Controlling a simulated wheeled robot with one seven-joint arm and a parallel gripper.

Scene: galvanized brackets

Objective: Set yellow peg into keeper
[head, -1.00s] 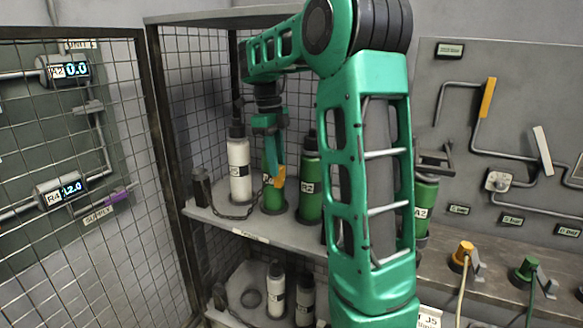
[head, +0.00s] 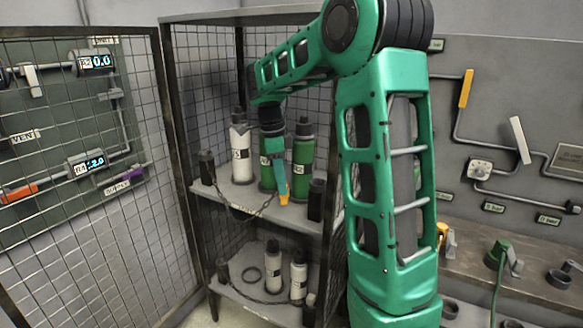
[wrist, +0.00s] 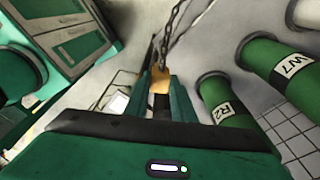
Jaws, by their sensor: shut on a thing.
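My gripper (head: 281,188) is shut on the yellow peg (head: 284,198), which hangs at the front of the upper shelf, before the green cylinders. In the wrist view the yellow peg (wrist: 159,80) sits between the fingertips (wrist: 161,92). A chain (head: 238,217) runs from the peg, sagging, to a dark post (head: 206,167) at the shelf's left front. A second dark block (head: 316,200), possibly the keeper, stands at the shelf's right front, to the right of the peg and apart from it. Its opening cannot be made out.
A white cylinder (head: 240,150) and green cylinders (head: 304,150) stand behind the gripper on the upper shelf (head: 236,196). The lower shelf holds small white bottles (head: 273,268) and another chain. The open mesh door (head: 90,240) is left; a bench (head: 475,260) is right.

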